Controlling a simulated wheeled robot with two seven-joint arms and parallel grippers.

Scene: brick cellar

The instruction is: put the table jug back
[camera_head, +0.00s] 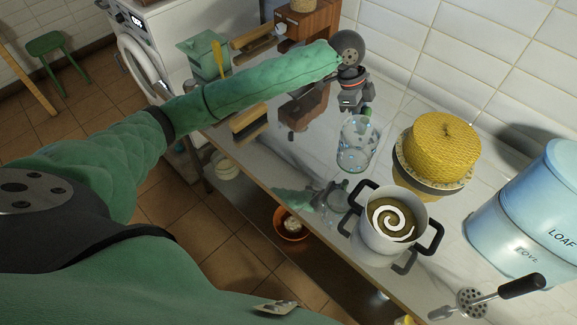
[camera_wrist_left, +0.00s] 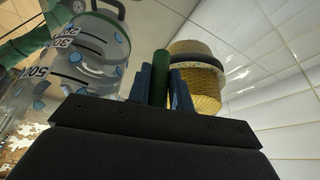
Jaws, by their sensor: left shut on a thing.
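The jug (camera_head: 355,148) is clear with blue dots and dark measuring numbers, and it also shows in the left wrist view (camera_wrist_left: 85,60). My left gripper (camera_head: 361,106) is shut on the jug's green handle (camera_wrist_left: 160,75), which shows between its blue fingers in the wrist view. The jug looks upright behind the steel pot. Its reflection in the shiny top appears below it with a gap, so it seems raised, though the height is unclear. My right gripper is not in view.
A yellow woven dome (camera_head: 440,150), a blue bread bin (camera_head: 530,215) and a slotted utensil (camera_head: 490,297) are to the right. A green box (camera_head: 200,58) and brushes lie left. Tiled wall closes the back.

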